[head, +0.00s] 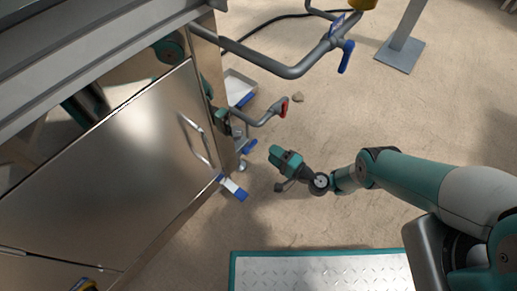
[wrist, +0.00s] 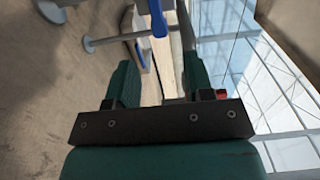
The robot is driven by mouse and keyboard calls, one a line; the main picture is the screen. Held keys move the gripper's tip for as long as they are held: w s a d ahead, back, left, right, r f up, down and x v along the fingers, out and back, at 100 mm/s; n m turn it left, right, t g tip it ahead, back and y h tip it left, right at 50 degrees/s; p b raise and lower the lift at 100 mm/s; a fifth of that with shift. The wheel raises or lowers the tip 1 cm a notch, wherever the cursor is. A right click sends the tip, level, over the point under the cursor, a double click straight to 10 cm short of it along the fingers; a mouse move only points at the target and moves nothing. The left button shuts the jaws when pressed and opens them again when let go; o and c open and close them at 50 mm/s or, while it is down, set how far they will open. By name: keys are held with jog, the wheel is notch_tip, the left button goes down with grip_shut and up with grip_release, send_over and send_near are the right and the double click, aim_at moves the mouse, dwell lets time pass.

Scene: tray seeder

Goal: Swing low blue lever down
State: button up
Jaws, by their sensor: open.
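A blue lever (head: 345,56) hangs from the grey pipe at the upper right in the head view. A smaller blue part (head: 249,146) sits low beside the steel cabinet; I cannot tell whether it is a lever. My gripper (head: 283,158) is in front of the cabinet's right side, apart from both. In the wrist view my gripper (wrist: 158,80) is open, with nothing visible between its fingers. A blue lever (wrist: 158,18) shows beyond the fingers at the top, beside a grey pipe; which blue lever it is, I cannot tell.
The steel cabinet (head: 120,150) fills the left. A red-ended grey handle (head: 283,107) juts out above my gripper. A grey pipe (head: 285,70) runs across the top. A blue-and-white piece (head: 233,188) is at the cabinet's foot.

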aim_at(256, 143)
jog(key=shift+b+x, duration=3.65)
jog(key=shift+b, duration=0.3)
grip_shut()
